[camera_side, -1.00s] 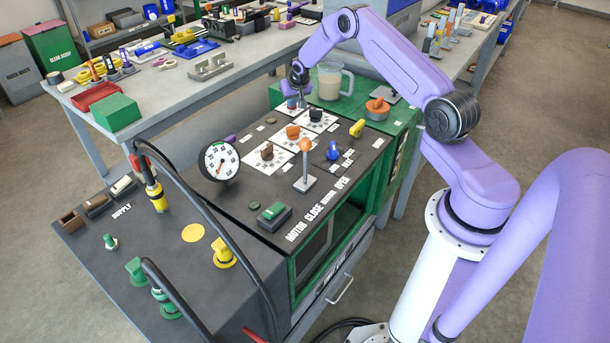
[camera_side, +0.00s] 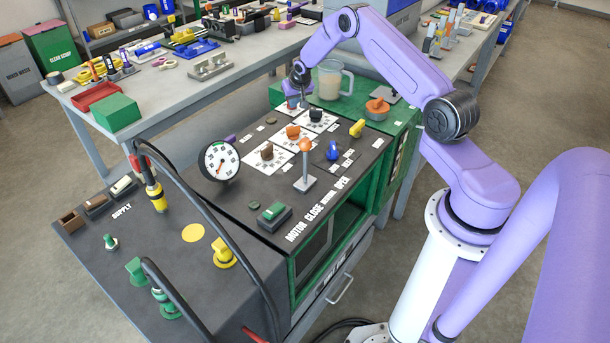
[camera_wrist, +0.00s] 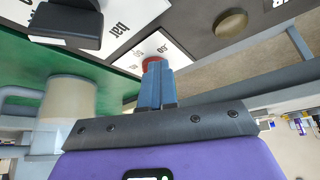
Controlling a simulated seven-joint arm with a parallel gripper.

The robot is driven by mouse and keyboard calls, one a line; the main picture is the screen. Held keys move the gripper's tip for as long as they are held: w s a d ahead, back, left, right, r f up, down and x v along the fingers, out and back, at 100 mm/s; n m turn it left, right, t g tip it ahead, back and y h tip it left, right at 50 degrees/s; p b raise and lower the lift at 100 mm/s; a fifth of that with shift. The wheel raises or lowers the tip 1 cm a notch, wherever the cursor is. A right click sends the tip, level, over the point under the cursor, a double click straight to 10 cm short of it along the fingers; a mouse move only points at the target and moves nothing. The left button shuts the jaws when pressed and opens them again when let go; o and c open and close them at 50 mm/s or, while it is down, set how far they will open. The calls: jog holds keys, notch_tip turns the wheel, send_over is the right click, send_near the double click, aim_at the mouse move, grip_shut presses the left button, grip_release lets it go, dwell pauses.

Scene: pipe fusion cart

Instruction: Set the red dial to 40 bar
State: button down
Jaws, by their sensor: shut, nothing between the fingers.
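The red dial (camera_wrist: 151,62) shows in the wrist view as a small red patch just beyond my fingertips, on a white printed card (camera_wrist: 162,45). My blue fingers cover most of it. My gripper (camera_wrist: 154,72) is shut with its fingers together, right at the dial; I cannot tell whether they touch it. In the side view my gripper (camera_side: 292,101) is at the far end of the dark panel, over the farthest white card, and hides the dial. The scale marks and the dial's pointer cannot be read.
A black knob (camera_side: 316,115), an orange knob (camera_side: 293,131) and a brown knob (camera_side: 267,151) sit on neighbouring white cards. A round gauge (camera_side: 219,161) stands at the panel's left. A clear jug (camera_side: 331,79) stands on the green surface behind my gripper.

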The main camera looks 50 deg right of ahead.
jog(key=shift+s+d, duration=0.35)
jog(key=shift+d, duration=0.1)
jog(key=shift+s+d, duration=0.15)
jog(key=shift+d, duration=0.1)
jog(key=shift+s+d, duration=0.15)
jog(key=shift+d, duration=0.4)
dwell(0.3)
jog(key=shift+s, duration=0.1)
jog(key=shift+s, duration=0.25)
notch_tip(320, 180, up, 6)
dwell(0.7)
jog(key=shift+a, duration=0.15)
